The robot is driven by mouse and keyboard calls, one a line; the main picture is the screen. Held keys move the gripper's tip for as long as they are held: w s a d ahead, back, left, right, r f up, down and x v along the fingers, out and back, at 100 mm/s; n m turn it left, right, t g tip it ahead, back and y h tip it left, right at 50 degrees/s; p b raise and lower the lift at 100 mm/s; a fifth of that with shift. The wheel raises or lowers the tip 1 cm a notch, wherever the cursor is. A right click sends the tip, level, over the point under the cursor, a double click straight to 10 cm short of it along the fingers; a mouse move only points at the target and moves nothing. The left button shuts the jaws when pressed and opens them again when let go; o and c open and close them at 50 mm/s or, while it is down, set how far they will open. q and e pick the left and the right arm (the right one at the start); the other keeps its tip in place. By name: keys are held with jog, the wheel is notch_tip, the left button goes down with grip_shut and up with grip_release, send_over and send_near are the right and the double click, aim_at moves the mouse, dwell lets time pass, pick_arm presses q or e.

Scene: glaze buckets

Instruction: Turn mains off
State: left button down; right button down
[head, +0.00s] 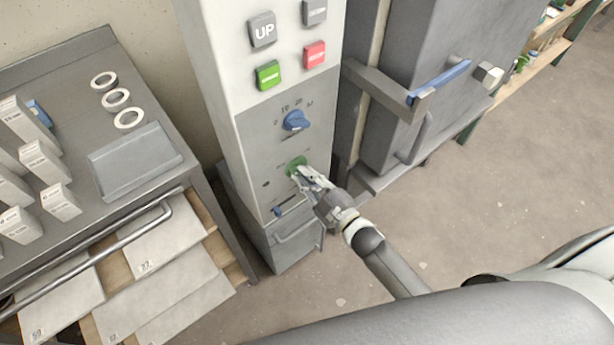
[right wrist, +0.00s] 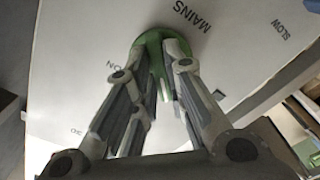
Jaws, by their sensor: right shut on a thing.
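The mains switch is a green round knob (head: 294,164) low on the grey front of the control cabinet (head: 285,130). In the right wrist view the green knob (right wrist: 152,42) sits beside the printed word MAINS, with ON to its left. My right gripper (head: 306,174) is at the knob, its fingers shut on it. My left gripper is not in view.
Above the knob are a blue dial (head: 296,121), a green button (head: 268,75), a red button (head: 314,54) and a grey UP button (head: 262,29). A grey kiln-like box with a blue-handled latch (head: 440,82) stands right. A bench with an open drawer (head: 150,240) stands left.

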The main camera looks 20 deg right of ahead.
jog(key=c, duration=1.5)
grip_release()
jog(key=v, duration=1.2)
